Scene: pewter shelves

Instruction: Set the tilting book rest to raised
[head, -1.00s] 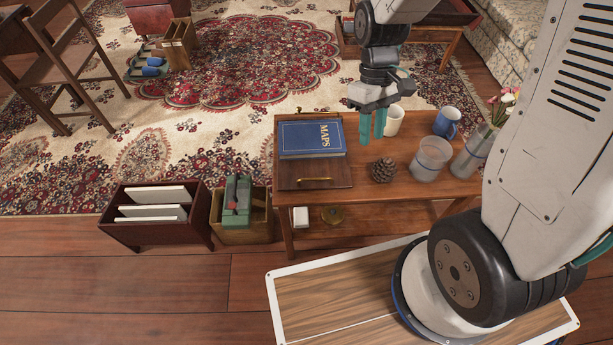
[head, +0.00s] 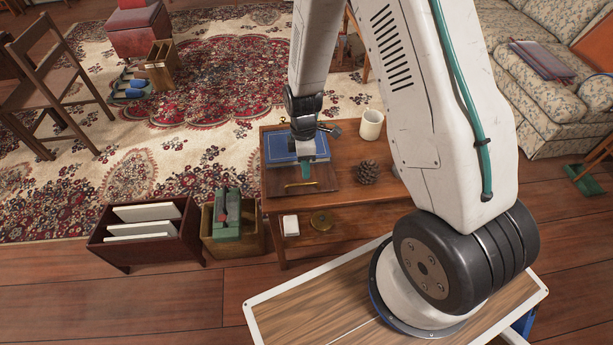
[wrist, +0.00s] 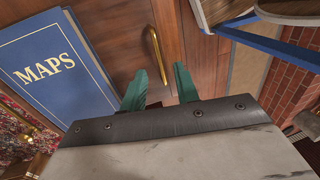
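The tilting book rest (head: 276,182) is a dark wooden board lying about flat on the left part of the low wooden table. A blue book titled MAPS (head: 283,150) lies on it and also shows in the wrist view (wrist: 50,72). A brass bar handle (head: 301,185) sits along the board's near edge; in the wrist view the handle (wrist: 154,52) lies just beyond my fingertips. My gripper (head: 306,172) is above the board, near the handle.
A pine cone (head: 367,172) and a cream mug (head: 371,125) stand right of the rest on the table. A dark rack with white folders (head: 138,254) and a wooden box with a green item (head: 227,222) stand on the floor at left. My arm hides the table's right part.

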